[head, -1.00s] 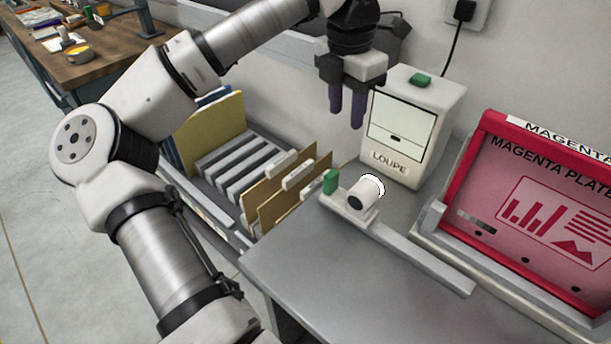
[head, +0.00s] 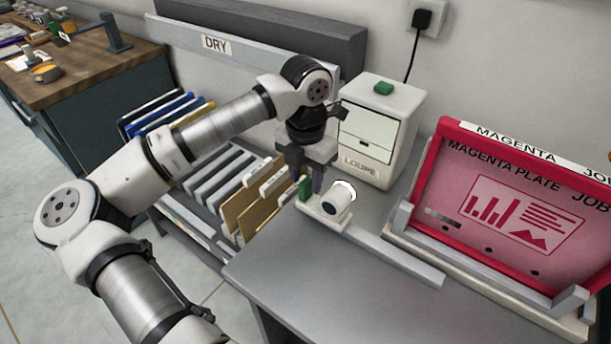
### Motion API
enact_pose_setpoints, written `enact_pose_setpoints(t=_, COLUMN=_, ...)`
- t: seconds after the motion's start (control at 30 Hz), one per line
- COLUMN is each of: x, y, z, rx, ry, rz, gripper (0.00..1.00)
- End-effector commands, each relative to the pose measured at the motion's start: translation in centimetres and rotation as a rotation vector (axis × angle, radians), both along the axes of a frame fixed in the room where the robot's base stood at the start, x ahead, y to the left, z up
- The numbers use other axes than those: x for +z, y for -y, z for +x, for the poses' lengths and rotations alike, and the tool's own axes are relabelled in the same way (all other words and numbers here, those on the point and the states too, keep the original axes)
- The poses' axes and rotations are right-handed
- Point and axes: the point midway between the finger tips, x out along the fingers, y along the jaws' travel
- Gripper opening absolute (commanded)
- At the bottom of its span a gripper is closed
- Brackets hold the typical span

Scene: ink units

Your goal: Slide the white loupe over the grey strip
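The white loupe (head: 336,201) is a short white cylinder with a dark end, on a small carriage at the left end of a grey rail (head: 395,252). A green tab (head: 305,188) stands upright at its left. The grey strip (head: 443,218) is a row of grey patches at the lower left of the magenta plate (head: 490,195), to the right of the loupe. My gripper (head: 308,178) points down just behind the green tab and the loupe. One dark finger shows to the right of the tab; the other is mostly hidden, so contact and opening are unclear.
A white box labelled LOUPE (head: 380,130) with a green button stands close behind the loupe. A rack of folders and dividers (head: 215,180) is at the left. The grey bench top (head: 320,285) in front of the rail is clear. The plate has a raised red frame.

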Motion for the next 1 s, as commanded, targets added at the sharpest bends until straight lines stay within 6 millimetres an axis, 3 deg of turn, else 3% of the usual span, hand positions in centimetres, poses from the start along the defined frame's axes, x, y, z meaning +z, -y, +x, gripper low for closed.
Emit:
enact_pose_setpoints(t=0.2, x=-1.6, y=0.0, z=0.0, rx=0.0, ry=0.001, rz=-0.001, gripper=0.38)
enact_pose_setpoints(t=0.47, x=-1.8, y=0.0, z=0.0, rx=0.0, ry=0.001, rz=0.001, gripper=0.38)
enact_pose_setpoints(t=0.77, x=-1.7, y=0.0, z=0.0, rx=0.0, ry=0.001, rz=0.001, gripper=0.02)
enact_pose_setpoints(t=1.0, x=-1.7, y=0.0, z=0.0, rx=0.0, ry=0.001, rz=0.001, gripper=0.0)
